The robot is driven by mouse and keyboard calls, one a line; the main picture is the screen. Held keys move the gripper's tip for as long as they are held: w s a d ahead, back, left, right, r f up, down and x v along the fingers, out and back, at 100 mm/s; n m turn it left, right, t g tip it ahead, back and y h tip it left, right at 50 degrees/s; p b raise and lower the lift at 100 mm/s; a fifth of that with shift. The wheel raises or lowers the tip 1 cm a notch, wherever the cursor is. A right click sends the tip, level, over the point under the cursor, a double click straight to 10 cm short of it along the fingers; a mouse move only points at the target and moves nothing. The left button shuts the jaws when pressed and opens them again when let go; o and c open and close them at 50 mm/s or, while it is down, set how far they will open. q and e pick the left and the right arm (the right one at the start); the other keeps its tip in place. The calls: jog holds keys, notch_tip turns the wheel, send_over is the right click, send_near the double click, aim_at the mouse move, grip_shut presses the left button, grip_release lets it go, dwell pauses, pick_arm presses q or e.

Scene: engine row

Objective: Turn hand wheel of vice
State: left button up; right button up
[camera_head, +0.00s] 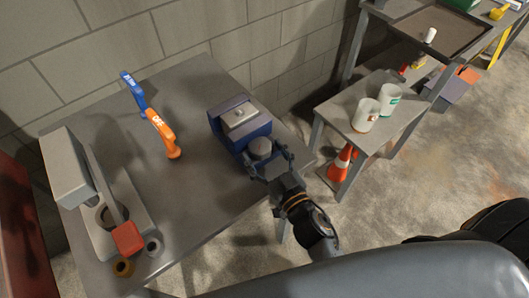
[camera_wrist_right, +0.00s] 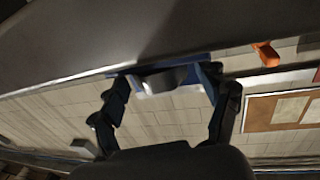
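The blue vice (camera_head: 238,124) with a grey top stands at the right side of the grey metal table. Its round grey hand wheel (camera_head: 261,148) faces my right gripper (camera_head: 268,162). The right gripper's fingers are spread on either side of the wheel. In the right wrist view, a grey rounded part, apparently the wheel (camera_wrist_right: 165,79), shows between the open fingertips (camera_wrist_right: 165,78), with blue of the vice behind it. I cannot tell whether the fingers touch it. My left gripper is not in view.
A blue-handled and an orange-handled tool (camera_head: 163,135) stand on the table (camera_head: 205,185). A grey machine (camera_head: 75,170) with a red part is at left.

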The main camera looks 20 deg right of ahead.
jog(key=s+d, duration=0.2)
jog(key=s, duration=1)
jog(key=shift+w, duration=0.1)
